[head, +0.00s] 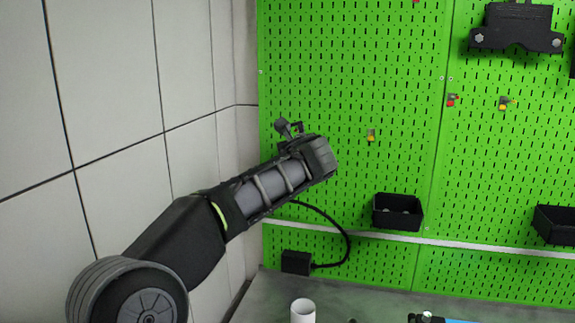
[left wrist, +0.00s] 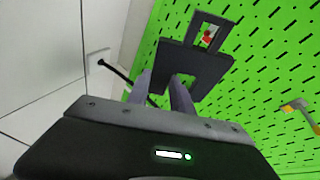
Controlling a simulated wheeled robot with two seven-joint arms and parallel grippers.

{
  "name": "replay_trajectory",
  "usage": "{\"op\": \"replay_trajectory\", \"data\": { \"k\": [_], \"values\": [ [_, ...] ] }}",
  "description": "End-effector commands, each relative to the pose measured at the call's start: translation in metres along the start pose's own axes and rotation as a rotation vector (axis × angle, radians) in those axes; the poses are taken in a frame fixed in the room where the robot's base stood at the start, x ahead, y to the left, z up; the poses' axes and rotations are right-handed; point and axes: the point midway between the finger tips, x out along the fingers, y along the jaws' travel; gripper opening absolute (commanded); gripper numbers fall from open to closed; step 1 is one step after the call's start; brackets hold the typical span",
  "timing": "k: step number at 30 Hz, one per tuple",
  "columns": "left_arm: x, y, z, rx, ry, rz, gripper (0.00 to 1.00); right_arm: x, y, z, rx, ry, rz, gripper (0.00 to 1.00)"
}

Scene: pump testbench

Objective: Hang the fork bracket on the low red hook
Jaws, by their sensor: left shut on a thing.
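My left gripper (left wrist: 162,82) is shut on the dark fork bracket (left wrist: 204,68) and holds it up close to the green pegboard. The bracket has a wide lower plate with a notch and a narrow frame with a window on top. In the left wrist view the red hook (left wrist: 208,37) shows inside that window. I cannot tell whether the hook passes through it or sits behind it. In the head view the bracket (head: 289,129) is a small dark shape beyond my left gripper (head: 300,140), and this hook is hidden. My right gripper is not in view.
The pegboard (head: 340,90) carries a yellow hook (head: 371,135) to the right of my gripper, and another red hook (head: 451,100) and yellow hook (head: 504,103) farther right. A black bin (head: 398,212) hangs below. A white cylinder (head: 302,311) stands on the bench. A grey wall is close on the left.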

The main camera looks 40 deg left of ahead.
Motion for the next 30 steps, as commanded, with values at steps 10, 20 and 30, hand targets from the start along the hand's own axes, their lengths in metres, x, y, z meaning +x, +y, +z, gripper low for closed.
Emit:
{"op": "replay_trajectory", "data": {
  "k": [10, 20, 30],
  "values": [
    [0.017, -0.011, 0.007, -0.001, -0.003, -0.002, 0.0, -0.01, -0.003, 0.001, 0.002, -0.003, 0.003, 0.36],
    [0.034, -0.018, 0.006, -0.001, -0.003, -0.002, 0.0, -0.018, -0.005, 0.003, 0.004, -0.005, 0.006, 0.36],
    [0.042, -0.02, 0.001, -0.001, -0.003, -0.003, 0.0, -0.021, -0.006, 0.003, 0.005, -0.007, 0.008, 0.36]
  ]
}}
